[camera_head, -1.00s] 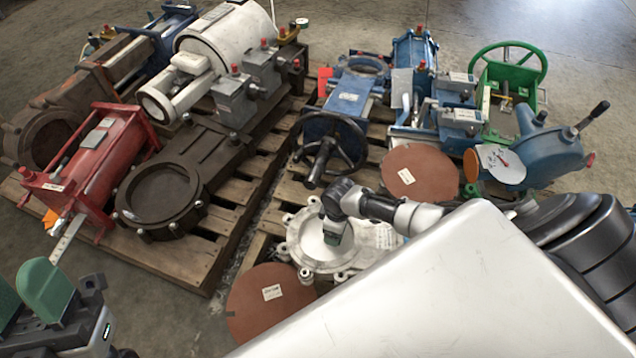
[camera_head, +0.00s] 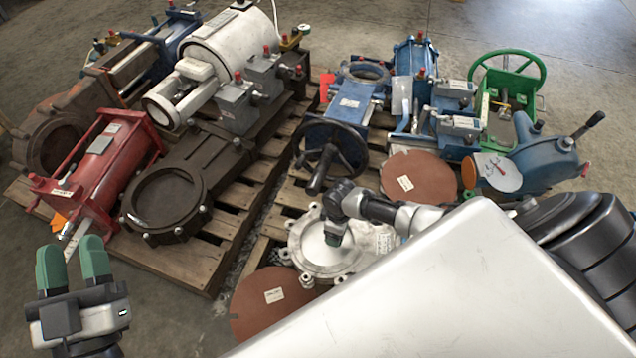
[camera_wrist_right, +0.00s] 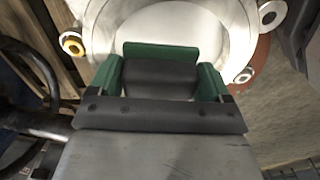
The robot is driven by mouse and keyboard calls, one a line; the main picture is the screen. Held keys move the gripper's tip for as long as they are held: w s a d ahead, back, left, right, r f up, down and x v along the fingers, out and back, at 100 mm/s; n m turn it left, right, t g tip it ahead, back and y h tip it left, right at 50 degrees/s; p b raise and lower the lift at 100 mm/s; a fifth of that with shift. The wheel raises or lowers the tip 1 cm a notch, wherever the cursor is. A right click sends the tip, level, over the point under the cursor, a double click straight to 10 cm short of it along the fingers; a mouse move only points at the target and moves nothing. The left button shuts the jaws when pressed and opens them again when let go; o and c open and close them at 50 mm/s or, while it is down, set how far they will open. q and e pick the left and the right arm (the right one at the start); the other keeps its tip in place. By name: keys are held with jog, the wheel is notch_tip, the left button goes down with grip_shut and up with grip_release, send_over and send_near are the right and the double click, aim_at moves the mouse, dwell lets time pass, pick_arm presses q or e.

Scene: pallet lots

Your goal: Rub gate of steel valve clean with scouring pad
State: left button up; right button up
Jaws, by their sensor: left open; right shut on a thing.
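The steel valve (camera_head: 297,236) is a pale, round, lugged body lying flat on the front pallet. Its smooth disc-shaped gate (camera_head: 318,250) faces up, and it also shows in the right wrist view (camera_wrist_right: 165,22). My right gripper (camera_head: 335,236) reaches down over the gate. In the right wrist view its green fingers (camera_wrist_right: 160,78) are shut on the scouring pad (camera_wrist_right: 160,49), a green strip with a dark block behind it. The pad lies over the gate's near part; whether it touches is hard to tell. My left gripper (camera_head: 72,250) is open and empty at lower left.
Red-brown discs (camera_head: 268,300) lie beside the valve, one in front and one behind (camera_head: 420,177). A dark valve (camera_head: 168,200) and a red actuator (camera_head: 100,172) are on the left pallet. A blue valve with a handwheel (camera_head: 330,150) stands behind. Bare floor is at lower left.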

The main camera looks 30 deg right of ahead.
jog(key=shift+r+p, duration=0.4)
jog(key=shift+r, duration=0.05)
jog(key=shift+r+p, duration=0.3)
jog(key=shift+p, duration=0.05)
jog(key=shift+r+p, duration=0.45)
jog(key=shift+p, duration=0.05)
pick_arm(q)
notch_tip(320, 180, down, 10)
jog(key=a+g+y, duration=0.1)
jog(key=g+y, duration=0.2)
jog(key=g, duration=0.5)
jog(key=shift+s+a+r+n+g+p, duration=0.2)
jog(key=shift+a+r+n+g+p, duration=0.1)
jog(key=shift+a, duration=0.1)
pick_arm(e)
jog(key=shift+r, duration=0.2)
